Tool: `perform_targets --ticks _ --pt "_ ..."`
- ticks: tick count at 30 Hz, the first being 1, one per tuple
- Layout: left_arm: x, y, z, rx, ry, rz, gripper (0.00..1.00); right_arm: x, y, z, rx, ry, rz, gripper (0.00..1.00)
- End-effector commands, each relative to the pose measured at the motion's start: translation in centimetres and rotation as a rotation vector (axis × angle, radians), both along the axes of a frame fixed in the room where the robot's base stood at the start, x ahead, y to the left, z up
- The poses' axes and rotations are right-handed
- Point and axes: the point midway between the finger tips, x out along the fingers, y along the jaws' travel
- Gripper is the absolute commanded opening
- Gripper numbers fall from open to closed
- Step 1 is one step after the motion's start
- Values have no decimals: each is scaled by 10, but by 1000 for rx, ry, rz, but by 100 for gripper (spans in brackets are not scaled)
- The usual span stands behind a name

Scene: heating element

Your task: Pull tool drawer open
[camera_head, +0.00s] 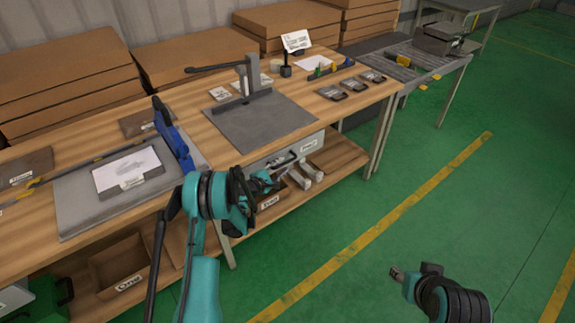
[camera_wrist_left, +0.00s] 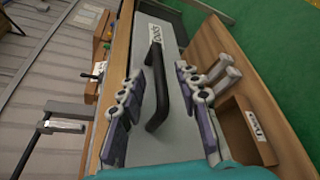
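The tool drawer (camera_head: 305,146) is a grey metal box front with a white label, mounted under the workbench top. In the left wrist view its grey front (camera_wrist_left: 178,140) fills the middle, and its black bar handle (camera_wrist_left: 158,88) stands out from it. My left gripper (camera_head: 266,183) is in front of the drawer in the head view. In the left wrist view its fingers (camera_wrist_left: 160,100) are spread apart, with the handle showing between them; I see no clear contact. The drawer looks shut. My right gripper (camera_head: 397,273) is low at the right, away from the bench, its fingers unclear.
The wooden workbench (camera_head: 185,95) carries a grey plate with a press-like stand (camera_head: 255,115). A lower shelf (camera_head: 325,165) holds a labelled box (camera_head: 270,200) and grey cylindrical parts (camera_head: 302,178) close to my left gripper. The green floor (camera_head: 400,210) at the right is clear.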

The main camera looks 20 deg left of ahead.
Motion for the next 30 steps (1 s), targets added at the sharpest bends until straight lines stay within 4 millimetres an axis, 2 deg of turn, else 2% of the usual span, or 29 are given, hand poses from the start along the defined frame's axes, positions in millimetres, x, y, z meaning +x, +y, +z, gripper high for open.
perform_targets --ticks 3,7,18,22,30 --pt "18 -7 -7 2 0 -1 33 0 0 -9 0 0 0 40" --pt "32 -12 -9 2 0 -1 33 0 0 -13 0 0 0 40" --pt "39 -13 -8 2 0 0 33 0 0 -14 0 0 0 40" --pt "39 -13 -8 2 0 0 0 0 0 -14 0 0 0 40" --pt "39 -14 -9 3 0 0 0 0 0 -14 0 0 0 40"
